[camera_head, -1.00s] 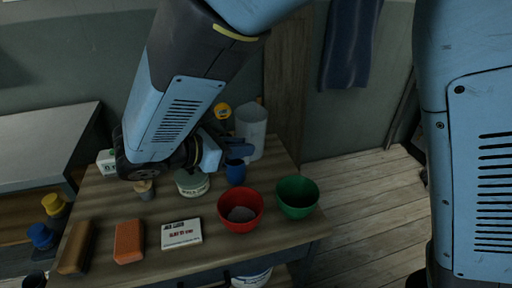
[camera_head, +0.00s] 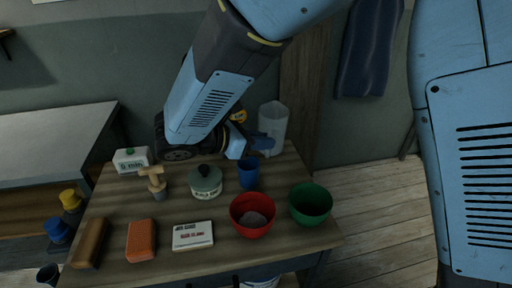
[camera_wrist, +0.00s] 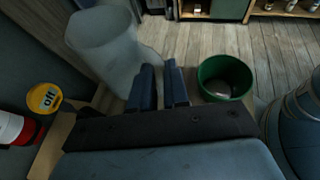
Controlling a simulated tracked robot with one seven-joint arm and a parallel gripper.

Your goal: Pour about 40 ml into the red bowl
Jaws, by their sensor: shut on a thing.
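The red bowl (camera_head: 237,211) stands near the front right of the table, with a grey-white heap in its bottom. My gripper (camera_head: 262,143) is at the back right of the table, shut on the translucent pale jug (camera_head: 273,118). The jug stands upright; whether its base touches the table I cannot tell. In the wrist view my gripper (camera_wrist: 161,85) has its fingers close together beside the jug (camera_wrist: 103,42). The grip spot and the jug's contents are not clear.
The green bowl (camera_head: 325,207) is right of the red one; it also shows in the wrist view (camera_wrist: 203,72). A blue cup (camera_head: 248,176), lidded pot (camera_head: 205,186), wooden tool (camera_head: 155,181), white packet (camera_head: 193,236), orange block (camera_head: 141,241) and timer (camera_head: 131,161) share the table.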

